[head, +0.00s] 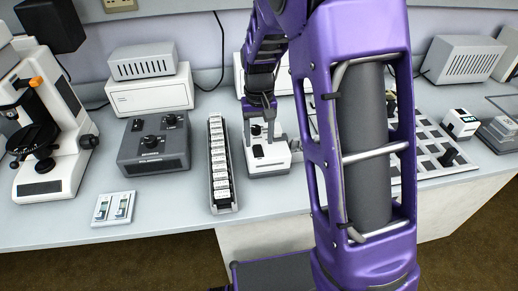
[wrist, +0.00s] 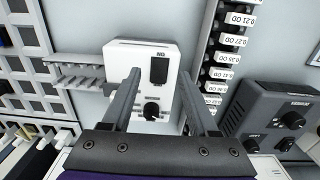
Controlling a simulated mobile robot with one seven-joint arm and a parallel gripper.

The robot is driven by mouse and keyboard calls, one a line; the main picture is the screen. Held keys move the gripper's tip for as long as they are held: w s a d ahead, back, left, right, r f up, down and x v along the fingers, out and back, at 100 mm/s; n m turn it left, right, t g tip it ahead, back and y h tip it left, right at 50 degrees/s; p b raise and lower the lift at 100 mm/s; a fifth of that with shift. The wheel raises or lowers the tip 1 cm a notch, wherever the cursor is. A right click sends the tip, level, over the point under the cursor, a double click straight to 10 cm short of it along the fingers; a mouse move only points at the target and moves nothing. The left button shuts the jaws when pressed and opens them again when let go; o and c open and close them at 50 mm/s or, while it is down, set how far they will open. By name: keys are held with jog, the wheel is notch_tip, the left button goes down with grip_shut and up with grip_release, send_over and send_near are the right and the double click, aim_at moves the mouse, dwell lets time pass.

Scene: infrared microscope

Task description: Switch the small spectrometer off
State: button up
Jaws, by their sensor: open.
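The small spectrometer is a white box (head: 268,161) on the bench, right of the long rack in the head view. The wrist view shows its top (wrist: 127,58) with a black rocker switch (wrist: 159,70) beside an upside-down "ON" label. A round black knob (wrist: 152,110) sits below the switch in that view. My gripper (wrist: 160,75) is open and empty, pointing down over the box, with the switch and knob between its fingers in the picture. In the head view my gripper (head: 260,118) hangs over the box's back part. I cannot tell the exact height gap or the switch's tilt.
A long rack (head: 222,165) of labelled filters stands close to the left. A dark grey control box (head: 154,146) with knobs is farther left. A slotted holder (wrist: 80,72) joins the spectrometer's side. A grid tray (head: 440,150) lies to the right, partly behind my arm.

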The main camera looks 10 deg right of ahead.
aim_at(259, 154)
jog(key=shift+f, duration=2.05)
grip_shut()
